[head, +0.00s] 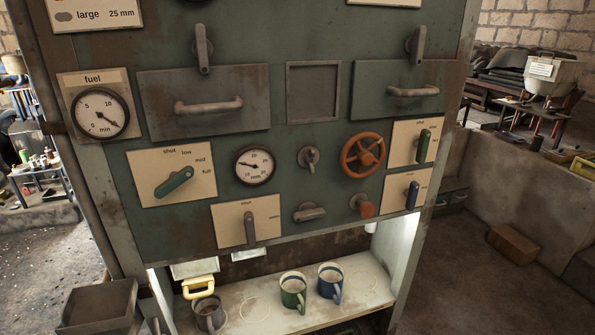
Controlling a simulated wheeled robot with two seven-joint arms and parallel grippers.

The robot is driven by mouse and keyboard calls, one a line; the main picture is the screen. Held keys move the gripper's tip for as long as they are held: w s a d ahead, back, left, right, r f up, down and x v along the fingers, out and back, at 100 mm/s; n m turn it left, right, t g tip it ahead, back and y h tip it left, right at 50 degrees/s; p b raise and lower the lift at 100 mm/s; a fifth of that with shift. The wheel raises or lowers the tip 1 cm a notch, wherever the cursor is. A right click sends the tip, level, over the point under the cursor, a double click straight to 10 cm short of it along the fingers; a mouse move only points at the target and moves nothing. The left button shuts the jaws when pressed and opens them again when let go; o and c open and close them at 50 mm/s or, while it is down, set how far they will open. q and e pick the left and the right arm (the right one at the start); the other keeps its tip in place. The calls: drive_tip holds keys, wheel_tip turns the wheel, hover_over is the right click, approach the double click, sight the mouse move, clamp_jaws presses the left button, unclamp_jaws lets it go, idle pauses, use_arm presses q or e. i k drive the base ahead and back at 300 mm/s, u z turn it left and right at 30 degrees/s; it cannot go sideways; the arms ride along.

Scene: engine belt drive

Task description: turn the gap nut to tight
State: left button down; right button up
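A green panel (335,222) faces me, with several controls on it. No label reading gap or tight is legible, so I cannot tell for sure which part is the gap nut. Candidates are a small metal fitting (309,158) in the middle and a grey T-shaped handle (310,212) below it. A round dial (254,165) is to the left of the fitting. An orange handwheel (362,155) is to the right, with an orange knob (363,206) below it. Neither of my grippers is in the head view.
A green lever (174,181) points up-right between plate marks. A grey lever (250,229) hangs on a plate below.

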sight(309, 158)
drive_tip(key=k, duration=0.15)
drive_tip(key=z, duration=1.7)
drive_tip(key=i, duration=0.85)
drive_tip(key=u, duration=1.85)
